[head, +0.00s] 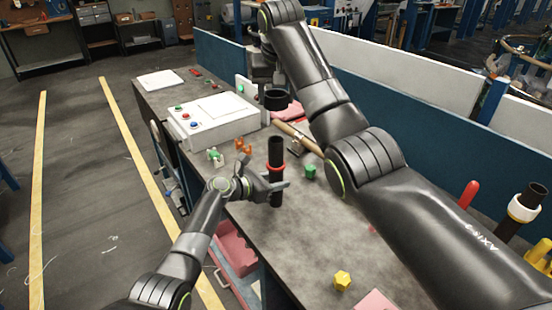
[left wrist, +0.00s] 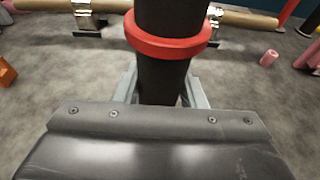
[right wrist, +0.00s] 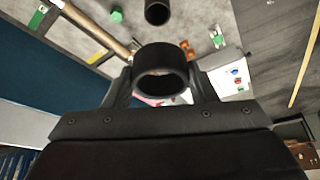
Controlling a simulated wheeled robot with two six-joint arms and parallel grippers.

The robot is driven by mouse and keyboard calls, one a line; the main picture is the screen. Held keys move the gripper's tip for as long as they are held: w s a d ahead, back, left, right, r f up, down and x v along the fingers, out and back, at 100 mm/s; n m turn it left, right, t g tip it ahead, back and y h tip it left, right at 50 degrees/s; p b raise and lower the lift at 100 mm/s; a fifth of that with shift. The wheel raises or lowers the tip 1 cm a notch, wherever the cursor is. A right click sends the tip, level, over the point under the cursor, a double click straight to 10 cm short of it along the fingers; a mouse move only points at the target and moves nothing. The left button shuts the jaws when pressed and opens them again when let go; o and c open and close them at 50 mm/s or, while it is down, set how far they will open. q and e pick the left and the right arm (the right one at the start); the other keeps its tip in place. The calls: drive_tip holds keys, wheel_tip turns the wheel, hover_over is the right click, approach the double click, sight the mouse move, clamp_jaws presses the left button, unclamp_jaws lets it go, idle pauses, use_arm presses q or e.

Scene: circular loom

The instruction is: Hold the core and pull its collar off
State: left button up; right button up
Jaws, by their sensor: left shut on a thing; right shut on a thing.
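The core (head: 276,152) is a tall black tube with a red ring (head: 276,169) around it, standing near upright at the bench's left edge. My left gripper (head: 277,186) is shut on it just below the red ring. In the left wrist view the core (left wrist: 165,80) sits between the two fingers, with the red ring (left wrist: 166,38) above them. A short, open black collar (head: 276,100) is in my right gripper (head: 272,88), apart from the core and farther back. In the right wrist view the collar (right wrist: 161,83) is between the fingers, and the core's open top (right wrist: 157,12) shows beyond it.
A white control box (head: 213,118) with buttons stands left of the core. A wooden roller (head: 297,138) lies behind it. A green block (head: 310,171) and a yellow piece (head: 342,280) lie on the bench (head: 290,240). A blue partition (head: 400,90) runs behind.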

wheel_tip(320, 180, up, 8)
idle(1.0)
idle(0.4)
use_arm(q)
drive_tip(key=o, duration=1.1)
drive_tip(key=shift+a, duration=0.1)
